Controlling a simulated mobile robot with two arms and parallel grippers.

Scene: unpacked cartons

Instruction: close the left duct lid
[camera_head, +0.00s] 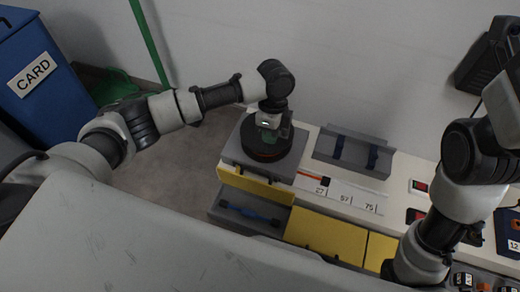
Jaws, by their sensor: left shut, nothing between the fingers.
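A grey open duct compartment (228,218) is at the front left of the white bench, with a blue bar (250,214) lying inside. A yellow strip (257,186), which looks like its raised lid, runs along the compartment's back edge. Two yellow panels (326,234) (380,252) lie flat to the right of it. My left gripper (268,136) points down over a black round device (265,153), behind the yellow strip and apart from it. It is shut and empty. My right arm reaches down at the lower right; its fingers are not visible.
The device sits on a grey base (232,153). Red-fronted switches (419,186) are farther right. A blue CARD bin (40,75) stands at the far left.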

